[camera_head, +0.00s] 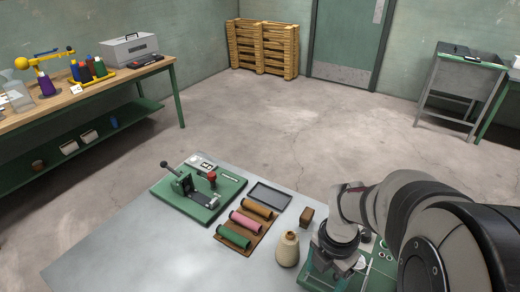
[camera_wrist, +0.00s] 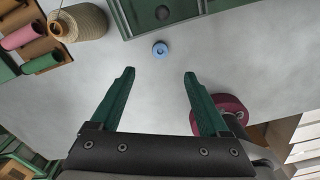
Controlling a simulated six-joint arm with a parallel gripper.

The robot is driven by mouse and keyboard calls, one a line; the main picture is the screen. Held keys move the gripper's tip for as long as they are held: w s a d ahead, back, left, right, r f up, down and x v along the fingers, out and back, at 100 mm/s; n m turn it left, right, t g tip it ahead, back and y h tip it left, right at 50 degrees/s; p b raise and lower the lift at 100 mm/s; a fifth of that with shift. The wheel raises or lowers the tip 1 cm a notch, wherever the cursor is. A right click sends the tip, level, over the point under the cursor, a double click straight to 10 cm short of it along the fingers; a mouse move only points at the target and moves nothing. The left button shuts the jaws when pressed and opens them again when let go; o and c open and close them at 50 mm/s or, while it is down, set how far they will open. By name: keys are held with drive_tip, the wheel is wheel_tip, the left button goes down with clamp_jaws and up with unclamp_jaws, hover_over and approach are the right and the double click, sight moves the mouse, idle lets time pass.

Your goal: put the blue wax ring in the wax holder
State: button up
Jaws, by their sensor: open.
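The blue wax ring (camera_wrist: 160,50) lies flat on the light grey table in the wrist view, a small blue disc with a dark centre. My gripper (camera_wrist: 159,74) is open and empty, its two green fingers spread wide. The ring shows beyond the fingertips, about midway between them and apart from both. In the head view my arm covers this area, and I cannot make out the ring there. A green panel (camera_wrist: 187,8) with a dark round part (camera_wrist: 163,13) is just beyond the ring; I cannot tell whether this is the wax holder.
A cream thread cone (camera_head: 288,248) stands beside a brown rack (camera_head: 260,237) of green, pink and brown spools. A green fixture (camera_head: 231,190) and a dark tray (camera_head: 270,196) are behind. A maroon round thing (camera_wrist: 229,108) is close to my right finger. The table's left front is clear.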

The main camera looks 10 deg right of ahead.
drive_tip(key=f, duration=1.4)
drive_tip(key=shift+s+a+f, duration=0.1)
drive_tip(key=shift+s+a, duration=0.05)
drive_tip(key=shift+a, duration=0.1)
clamp_jaws()
